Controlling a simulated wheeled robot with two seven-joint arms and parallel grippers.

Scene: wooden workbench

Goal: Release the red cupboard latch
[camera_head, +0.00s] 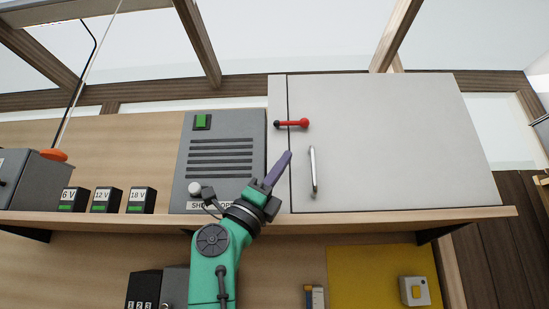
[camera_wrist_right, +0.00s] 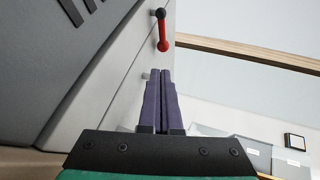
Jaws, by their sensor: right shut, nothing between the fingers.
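The red latch (camera_head: 293,124) lies across the left door seam of the white cupboard (camera_head: 400,140), with a black knob at its left end and a red ball at its right. It also shows in the right wrist view (camera_wrist_right: 162,32), beyond the fingertips. My right gripper (camera_head: 288,154) is shut and empty, its purple fingers pointing up toward the latch from below, apart from it. In the right wrist view the two fingers (camera_wrist_right: 160,75) are together. A silver door handle (camera_head: 313,170) stands to the right of the fingers. The cupboard door looks shut. My left gripper is not in view.
A grey vented box (camera_head: 222,150) with a green button stands left of the cupboard. Several small voltage blocks (camera_head: 104,200) line the shelf (camera_head: 400,217). A yellow panel (camera_head: 375,275) and a small switch box (camera_head: 414,291) are below.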

